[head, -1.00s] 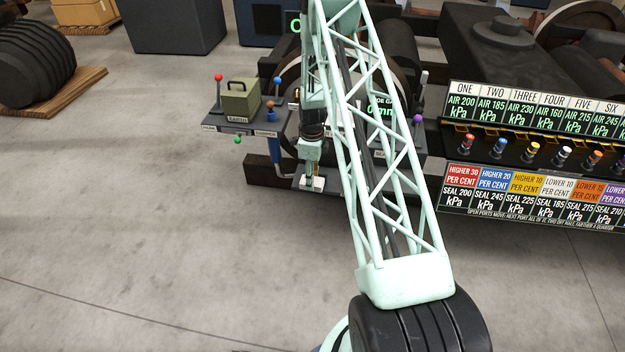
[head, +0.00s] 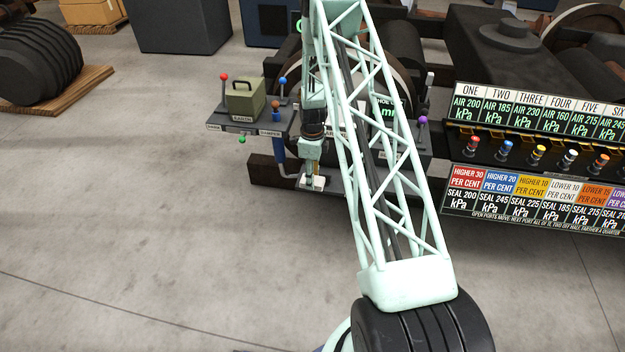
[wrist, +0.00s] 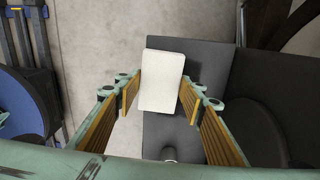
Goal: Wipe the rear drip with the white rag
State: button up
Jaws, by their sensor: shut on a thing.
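The white rag (wrist: 162,82) is a small pale block-like piece between the two finger pads of my gripper (wrist: 160,95) in the wrist view. My gripper is shut on it. In the head view my gripper (head: 312,178) points down over a small dark low shelf, with the white rag (head: 318,184) at its fingertips. The rag is over the dark shelf (wrist: 200,125) and partly past its edge; I cannot tell whether it touches it. No drip can be made out in either view.
A grey-black shelf with coloured-knob levers holds an olive box (head: 246,98) just left of my arm. A blue post (head: 279,150) stands close to the gripper. A panel of labelled gauges (head: 540,195) and coloured knobs is at the right. The floor in front is clear.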

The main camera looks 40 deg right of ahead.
jog(key=shift+w+d, duration=1)
jog(key=shift+d, duration=0.3)
jog(key=shift+c, duration=0.2)
jog(key=shift+d, duration=0.1)
